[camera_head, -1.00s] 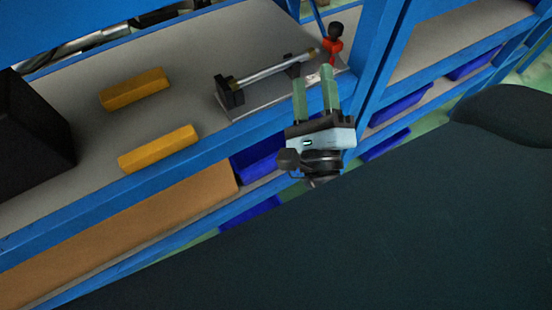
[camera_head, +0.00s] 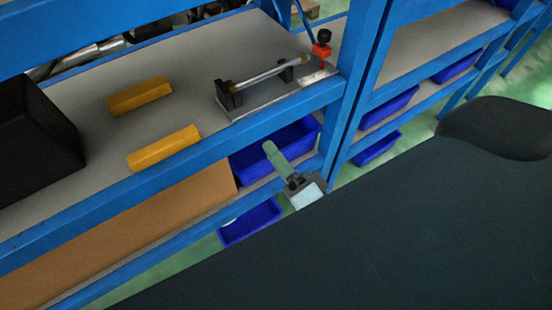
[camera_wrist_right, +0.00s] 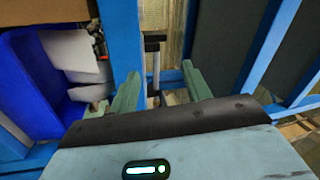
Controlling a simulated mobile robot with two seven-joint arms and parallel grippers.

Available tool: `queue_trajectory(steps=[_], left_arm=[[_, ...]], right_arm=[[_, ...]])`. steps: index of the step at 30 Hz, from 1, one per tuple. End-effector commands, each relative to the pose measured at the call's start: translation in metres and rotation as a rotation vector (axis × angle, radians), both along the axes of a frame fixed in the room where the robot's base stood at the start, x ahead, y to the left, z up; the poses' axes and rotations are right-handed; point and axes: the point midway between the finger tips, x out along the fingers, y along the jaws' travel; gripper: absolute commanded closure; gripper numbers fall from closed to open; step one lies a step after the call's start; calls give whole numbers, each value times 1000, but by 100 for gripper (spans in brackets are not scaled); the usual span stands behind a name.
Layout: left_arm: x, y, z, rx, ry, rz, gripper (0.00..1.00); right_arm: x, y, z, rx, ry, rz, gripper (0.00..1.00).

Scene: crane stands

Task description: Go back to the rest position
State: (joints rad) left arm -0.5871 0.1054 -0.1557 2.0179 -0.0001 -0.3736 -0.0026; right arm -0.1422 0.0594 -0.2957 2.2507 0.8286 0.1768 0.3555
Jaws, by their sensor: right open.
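My right gripper (camera_head: 280,162) shows in the head view in front of the shelf's lower level, below the worktop edge and apart from the fixture. In the right wrist view its two green fingers (camera_wrist_right: 160,88) stand apart with nothing held between them. A fixture with a metal rod (camera_head: 268,75) lies across black supports on the grey worktop (camera_head: 205,60), with a red and black clamp (camera_head: 321,46) at its right end. My left gripper does not show in either view.
Two yellow blocks (camera_head: 139,95) (camera_head: 164,148) lie on the worktop beside a black box (camera_head: 35,135). Blue bins (camera_head: 250,222) sit on the lower levels. A blue upright post (camera_head: 352,90) stands right of the gripper. A blue bin (camera_wrist_right: 35,75) is close at left in the wrist view.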

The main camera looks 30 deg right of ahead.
Motion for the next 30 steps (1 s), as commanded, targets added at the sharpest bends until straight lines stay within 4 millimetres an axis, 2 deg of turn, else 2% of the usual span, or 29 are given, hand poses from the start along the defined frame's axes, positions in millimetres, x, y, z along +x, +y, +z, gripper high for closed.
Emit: queue_trajectory(steps=[20,25,30], left_arm=[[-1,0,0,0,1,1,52],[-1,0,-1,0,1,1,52],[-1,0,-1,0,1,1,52]], right_arm=[[-1,2,-3,-17,9,8,52],[-15,20,-27,-185,110,119,52],[-50,38,-77,-463,299,305,52]])
